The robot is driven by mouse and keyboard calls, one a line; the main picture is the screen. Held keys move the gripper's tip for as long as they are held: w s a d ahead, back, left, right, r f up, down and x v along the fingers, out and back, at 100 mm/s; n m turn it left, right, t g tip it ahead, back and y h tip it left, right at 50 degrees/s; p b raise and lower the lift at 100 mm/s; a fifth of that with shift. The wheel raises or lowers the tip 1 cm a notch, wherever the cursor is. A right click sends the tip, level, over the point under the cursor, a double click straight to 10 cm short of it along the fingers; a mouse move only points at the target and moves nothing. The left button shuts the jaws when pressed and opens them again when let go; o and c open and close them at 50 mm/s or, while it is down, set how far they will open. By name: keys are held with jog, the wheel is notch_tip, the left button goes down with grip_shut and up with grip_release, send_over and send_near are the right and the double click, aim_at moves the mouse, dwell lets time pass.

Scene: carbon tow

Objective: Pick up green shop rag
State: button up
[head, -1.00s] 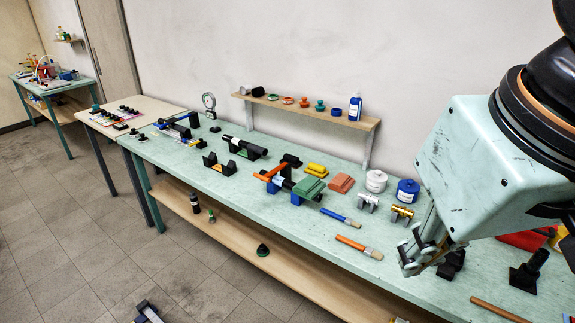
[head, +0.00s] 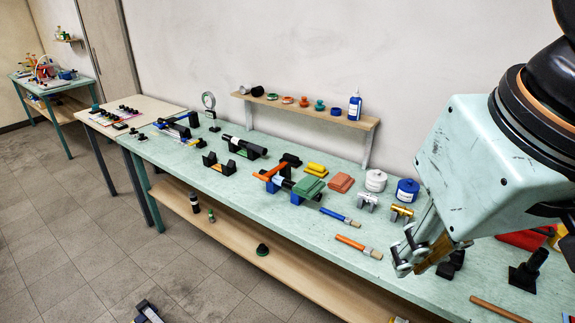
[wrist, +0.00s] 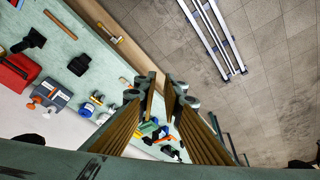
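The green shop rag (head: 309,187) is a folded green pad on the long pale-green workbench. It lies beside a black and orange clamp-like fixture, with a pinkish-orange rag to its right and a yellow one behind it. My gripper (head: 425,258) hangs over the bench's front part, to the right of the rag and well apart from it. In the wrist view, the gripper (wrist: 161,88) has its two fingers apart with nothing between them. A small green patch shows past the fingers there, but I cannot tell whether it is the rag.
A blue-handled brush (head: 340,216) and an orange-handled brush (head: 359,246) lie between the rag and my gripper. Metal fittings (head: 401,212), a white tin (head: 376,180) and a blue tin (head: 407,190) stand behind them. A wall shelf (head: 310,108) runs above the bench's back edge.

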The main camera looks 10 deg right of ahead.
jog(key=o, duration=1.3)
jog(key=w+r+m+g+p, duration=0.1)
jog(key=w+r+m+p, duration=0.2)
jog(key=w, duration=1.5)
jog(key=w+r+m+g+p, duration=0.1)
jog(key=w+r+p, duration=0.25)
jog(key=w, duration=1.45)
jog(key=w+f+m+g+p, duration=0.1)
jog(key=w+f+p, duration=0.1)
jog(key=w+f, duration=0.5)
jog(key=w+f+m+p, duration=0.2)
jog(key=w+f, duration=0.1)
jog(key=w, duration=0.8)
jog(key=shift+w+d+f+m+g+p, duration=0.15)
jog(key=shift+w+f+m+p, duration=0.35)
jog(key=shift+w+f, duration=1.7)
jog(key=shift+w+f+m+g+p, duration=0.2)
jog(key=shift+w+f+p, duration=0.55)
jog(key=shift+w+f, duration=1.45)
jog(key=shift+w+d+f+m+g+p, duration=0.25)
jog(key=shift+w+f+p, duration=0.75)
jog(key=shift+f, duration=2.05)
